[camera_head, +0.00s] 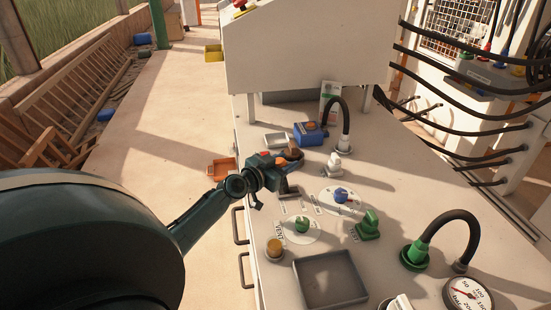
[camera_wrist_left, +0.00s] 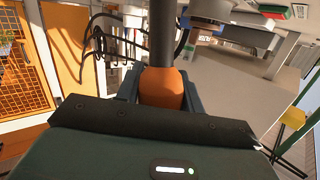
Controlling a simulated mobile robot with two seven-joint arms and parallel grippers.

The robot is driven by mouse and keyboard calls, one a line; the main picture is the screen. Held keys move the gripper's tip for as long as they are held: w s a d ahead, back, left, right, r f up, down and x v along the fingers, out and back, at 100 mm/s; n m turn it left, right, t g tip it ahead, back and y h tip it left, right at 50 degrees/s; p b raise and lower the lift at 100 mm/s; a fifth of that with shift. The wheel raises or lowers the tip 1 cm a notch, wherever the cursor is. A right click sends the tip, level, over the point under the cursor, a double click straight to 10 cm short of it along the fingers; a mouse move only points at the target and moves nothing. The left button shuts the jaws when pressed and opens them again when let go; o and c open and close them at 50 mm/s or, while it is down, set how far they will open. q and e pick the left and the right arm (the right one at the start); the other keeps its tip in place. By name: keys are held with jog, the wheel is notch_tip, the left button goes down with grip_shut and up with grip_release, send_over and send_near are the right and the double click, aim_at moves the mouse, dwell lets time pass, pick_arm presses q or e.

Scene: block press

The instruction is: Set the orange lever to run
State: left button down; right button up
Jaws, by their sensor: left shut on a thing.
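The orange lever (camera_head: 281,161) is on the pale panel top (camera_head: 330,180), mostly hidden by my left gripper (camera_head: 283,168) in the head view. In the left wrist view its orange grip (camera_wrist_left: 162,87) sits between the dark fingers (camera_wrist_left: 162,93), with a dark shaft running up from it. My left gripper is shut on the orange lever. The lettering close to the lever is too small to read, so I cannot tell its setting. My right gripper is in neither view.
Near the lever are a blue knob (camera_head: 341,194), a green knob (camera_head: 302,224), a green valve (camera_head: 368,225) and a blue box (camera_head: 310,133). A grey tray (camera_head: 329,280) and a gauge (camera_head: 466,295) are nearer. A black hose (camera_head: 338,106) arches behind. Floor at left is open.

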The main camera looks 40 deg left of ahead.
pick_arm(q)
jog(key=w+d+g+p, duration=0.1)
jog(key=p, duration=0.2)
jog(key=w+d+m+g+p, duration=0.1)
jog(key=p, duration=0.2)
jog(key=w+d+g+y+p, duration=0.1)
jog(key=w+p, duration=0.1)
jog(key=shift+w+d+f+m+p, duration=0.1)
jog(key=shift+d+f+m+p, duration=0.2)
jog(key=shift+f+m+p, duration=0.1)
jog(key=shift+w+d+f+b, duration=0.5)
jog(key=shift+w+d+b, duration=0.2)
jog(key=shift+w+b, duration=0.05)
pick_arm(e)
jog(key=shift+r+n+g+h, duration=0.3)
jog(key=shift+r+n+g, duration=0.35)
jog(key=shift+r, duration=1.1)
pick_arm(q)
jog(key=shift+f, duration=0.15)
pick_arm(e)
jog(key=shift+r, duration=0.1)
pick_arm(q)
jog(key=c, duration=0.9)
grip_release()
jog(key=shift+c, duration=0.2)
jog(key=shift+o, duration=0.2)
jog(key=shift+r, duration=0.2)
